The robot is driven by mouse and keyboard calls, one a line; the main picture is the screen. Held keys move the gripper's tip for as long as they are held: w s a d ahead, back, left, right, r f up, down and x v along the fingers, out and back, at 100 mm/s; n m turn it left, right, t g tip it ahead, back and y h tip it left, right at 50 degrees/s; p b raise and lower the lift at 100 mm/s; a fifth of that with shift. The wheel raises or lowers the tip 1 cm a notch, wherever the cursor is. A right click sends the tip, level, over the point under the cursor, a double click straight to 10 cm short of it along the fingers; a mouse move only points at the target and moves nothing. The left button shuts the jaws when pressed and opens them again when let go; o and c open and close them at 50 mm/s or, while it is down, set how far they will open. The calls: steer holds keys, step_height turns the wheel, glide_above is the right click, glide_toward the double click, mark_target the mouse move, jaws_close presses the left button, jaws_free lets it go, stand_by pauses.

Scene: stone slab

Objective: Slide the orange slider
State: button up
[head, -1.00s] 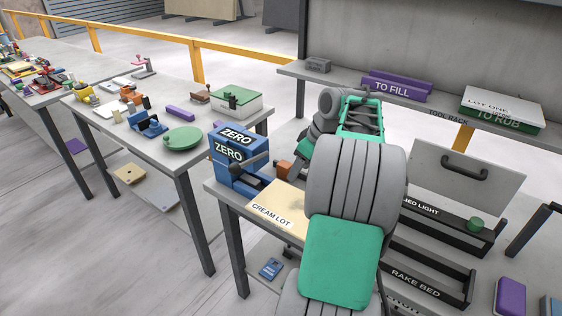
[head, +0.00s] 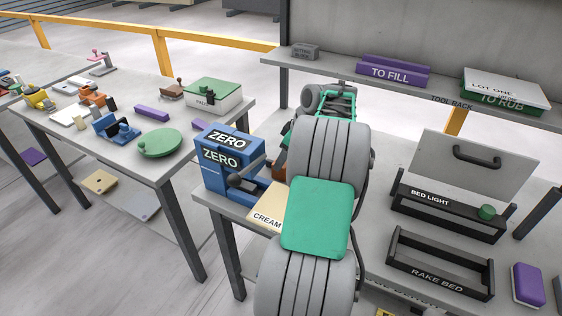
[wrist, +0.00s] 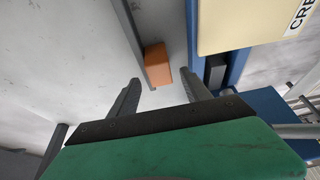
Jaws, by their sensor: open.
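The orange slider (wrist: 157,63) is a small orange block beside a thin dark grey rail (wrist: 136,40) in the wrist view. My gripper (wrist: 160,88) is open, with its two dark fingers apart. The orange block lies just beyond the fingertips, between their lines, and nothing is held. I cannot tell the exact gap in depth. In the head view only a sliver of orange-brown (head: 279,166) shows beside my arm, right of the blue ZERO box. My gripper is hidden behind my arm there.
The blue ZERO box (head: 222,175) with a dark ball-ended lever stands close left of my arm. A cream plate (wrist: 245,22) and blue parts border the slider's right. The BED LIGHT holder (head: 440,212) and RAKE BED tray (head: 440,277) are at the right.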

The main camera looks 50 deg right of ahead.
steer(key=shift+x, duration=1.25)
jaws_close()
stand_by(0.4)
